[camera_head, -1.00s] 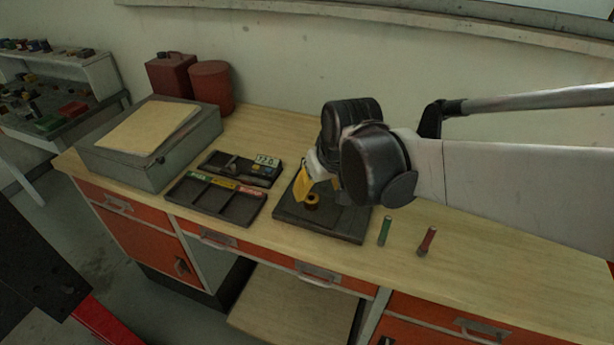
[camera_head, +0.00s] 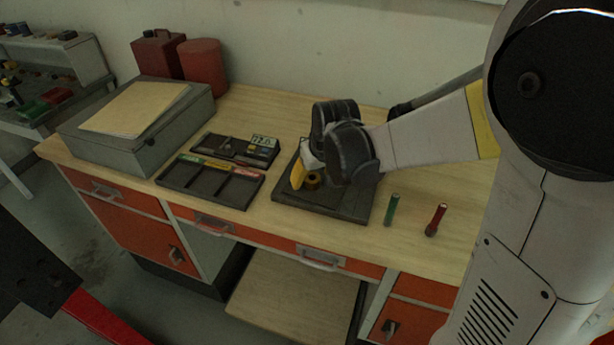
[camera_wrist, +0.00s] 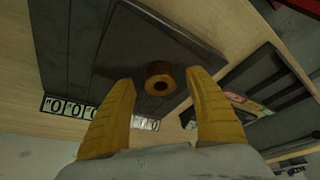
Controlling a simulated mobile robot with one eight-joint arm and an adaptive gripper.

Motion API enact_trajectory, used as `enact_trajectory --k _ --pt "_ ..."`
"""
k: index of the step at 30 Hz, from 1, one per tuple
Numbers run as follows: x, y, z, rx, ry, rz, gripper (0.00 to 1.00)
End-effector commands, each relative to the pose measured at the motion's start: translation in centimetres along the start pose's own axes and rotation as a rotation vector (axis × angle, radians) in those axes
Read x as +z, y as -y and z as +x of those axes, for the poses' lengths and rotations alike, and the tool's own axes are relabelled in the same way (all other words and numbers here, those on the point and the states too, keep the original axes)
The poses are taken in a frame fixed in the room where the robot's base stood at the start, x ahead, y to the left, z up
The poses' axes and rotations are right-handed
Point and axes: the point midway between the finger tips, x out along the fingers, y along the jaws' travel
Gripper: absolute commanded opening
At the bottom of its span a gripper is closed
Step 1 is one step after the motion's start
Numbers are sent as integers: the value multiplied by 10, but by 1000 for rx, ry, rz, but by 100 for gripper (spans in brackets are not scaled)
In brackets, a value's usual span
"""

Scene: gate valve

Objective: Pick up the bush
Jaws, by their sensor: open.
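The bush (camera_head: 313,181) is a small brass-coloured ring with a dark central hole, resting on the dark square plate (camera_head: 338,207) on the workbench. It also shows in the wrist view (camera_wrist: 160,78), where it lies between and just beyond the fingertips. My gripper (camera_head: 303,176) is beside the bush, with its yellow fingers pointing at the plate. In the wrist view the fingers (camera_wrist: 163,95) are spread wide, one on each side of the bush, with a visible gap to each. The gripper is open and empty.
A divided black tray (camera_head: 210,184) and a device with a number display (camera_head: 262,148) are left of the plate. A grey box (camera_head: 137,128) and red containers (camera_head: 204,67) are further left.

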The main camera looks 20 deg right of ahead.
Motion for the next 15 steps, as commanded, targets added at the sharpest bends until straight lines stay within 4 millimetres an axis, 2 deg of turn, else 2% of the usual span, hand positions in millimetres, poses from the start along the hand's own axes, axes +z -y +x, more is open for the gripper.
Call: enact_trajectory --k 2,9,11,15 --pt "1 0 12 0 0 0 63" --pt "0 0 11 0 0 0 62" --pt "0 0 11 0 0 0 43" --pt "0 0 11 0 0 0 0"
